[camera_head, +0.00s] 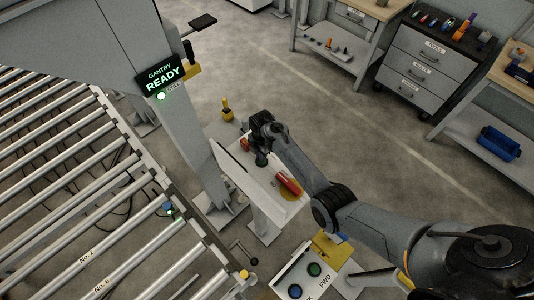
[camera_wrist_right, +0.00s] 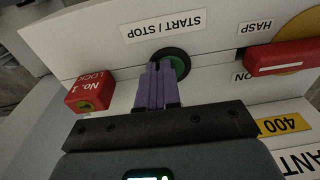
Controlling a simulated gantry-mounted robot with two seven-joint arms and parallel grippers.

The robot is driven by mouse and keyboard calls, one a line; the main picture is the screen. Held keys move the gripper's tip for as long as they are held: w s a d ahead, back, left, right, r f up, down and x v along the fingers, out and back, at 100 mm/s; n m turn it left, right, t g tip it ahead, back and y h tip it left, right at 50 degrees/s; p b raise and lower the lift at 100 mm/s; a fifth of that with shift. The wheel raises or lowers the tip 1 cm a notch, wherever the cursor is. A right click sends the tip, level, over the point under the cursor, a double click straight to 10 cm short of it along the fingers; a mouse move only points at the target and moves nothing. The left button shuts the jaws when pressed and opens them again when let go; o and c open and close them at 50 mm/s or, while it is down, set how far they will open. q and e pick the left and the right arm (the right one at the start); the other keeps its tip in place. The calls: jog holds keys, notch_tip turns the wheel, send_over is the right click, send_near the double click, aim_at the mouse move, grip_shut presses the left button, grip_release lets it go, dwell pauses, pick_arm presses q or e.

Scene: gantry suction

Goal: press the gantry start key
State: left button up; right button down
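The start key is a green round button in a black ring (camera_wrist_right: 176,59), below the START / STOP label (camera_wrist_right: 163,26) on a white panel, which appears upside down in the right wrist view. In the head view the green button (camera_head: 261,163) shows just below my right gripper (camera_head: 262,150). In the right wrist view the purple fingers of my right gripper (camera_wrist_right: 158,72) are together and empty. Their tips overlap the button's left part. I cannot tell whether they touch it. The gantry display (camera_head: 162,78) reads READY with a green lamp lit. My left gripper is not in view.
A red lock block (camera_wrist_right: 90,93) sits left of the button, and a red hasp handle (camera_wrist_right: 284,58) sits right of it. A second panel (camera_head: 306,279) with green and blue buttons stands lower in the head view. The roller conveyor (camera_head: 75,185) fills the left.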

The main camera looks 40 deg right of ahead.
jog(key=shift+s+f, duration=0.45)
jog(key=shift+f, duration=0.15)
jog(key=shift+r+p, duration=0.75)
jog(key=r+p, duration=0.3)
jog(key=r, duration=0.1)
jog(key=shift+w+d+p, duration=0.15)
jog(key=shift+w+p, duration=0.15)
jog(key=shift+w, duration=0.05)
notch_tip(320, 180, up, 10)
jog(key=b, duration=0.1)
jog(key=shift+w+d+f+b, duration=0.25)
jog(key=shift+w+d+b, duration=0.15)
jog(key=shift+w, duration=0.05)
